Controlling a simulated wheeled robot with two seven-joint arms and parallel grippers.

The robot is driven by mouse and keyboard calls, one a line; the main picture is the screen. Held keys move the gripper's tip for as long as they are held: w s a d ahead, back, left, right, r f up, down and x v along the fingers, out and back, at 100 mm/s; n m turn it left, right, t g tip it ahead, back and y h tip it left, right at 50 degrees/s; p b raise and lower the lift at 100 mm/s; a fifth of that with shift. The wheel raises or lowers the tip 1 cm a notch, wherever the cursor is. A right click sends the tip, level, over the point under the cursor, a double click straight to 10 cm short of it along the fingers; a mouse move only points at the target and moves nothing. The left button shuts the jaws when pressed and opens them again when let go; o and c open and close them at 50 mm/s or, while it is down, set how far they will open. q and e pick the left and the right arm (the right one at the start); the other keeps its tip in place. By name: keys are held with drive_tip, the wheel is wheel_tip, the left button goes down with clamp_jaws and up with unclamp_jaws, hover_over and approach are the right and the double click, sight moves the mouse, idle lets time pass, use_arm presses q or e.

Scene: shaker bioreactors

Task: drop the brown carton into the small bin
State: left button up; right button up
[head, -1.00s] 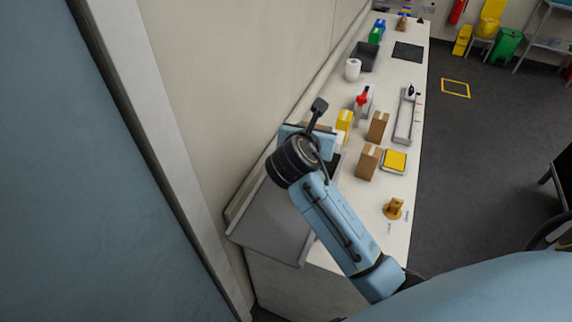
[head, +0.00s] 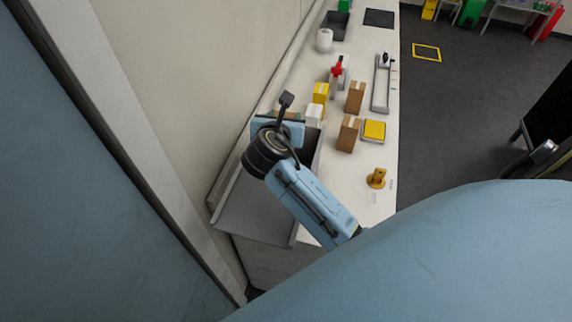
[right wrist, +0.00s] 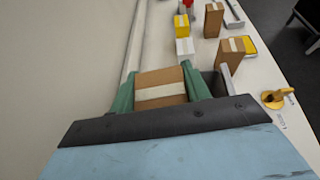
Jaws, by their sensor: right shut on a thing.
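My right gripper (head: 284,120) is high over the near left part of the counter, seen mostly from behind in the head view. In the right wrist view its green fingers (right wrist: 160,84) are shut on a brown carton (right wrist: 161,90) with a pale label band. Only a sliver of this carton (head: 288,115) shows past the gripper in the head view. A dark grey open bin (head: 311,150) is partly hidden behind the gripper and arm; its grey wall (right wrist: 219,82) shows right of the fingers. I cannot tell whether the carton is over it. My left gripper is not in view.
Two other brown cartons (head: 347,134) (head: 355,98) stand on the counter (head: 345,190), near a yellow-topped tray (head: 374,131), a yellow box (head: 320,92) and a white box (head: 313,114). Another dark bin (head: 336,26) is farther back. The wall (head: 200,90) is close on the left.

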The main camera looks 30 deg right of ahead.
drive_tip(key=o, duration=1)
drive_tip(key=shift+o, duration=0.7)
drive_tip(key=v, duration=1.3)
drive_tip(key=shift+r, duration=0.15)
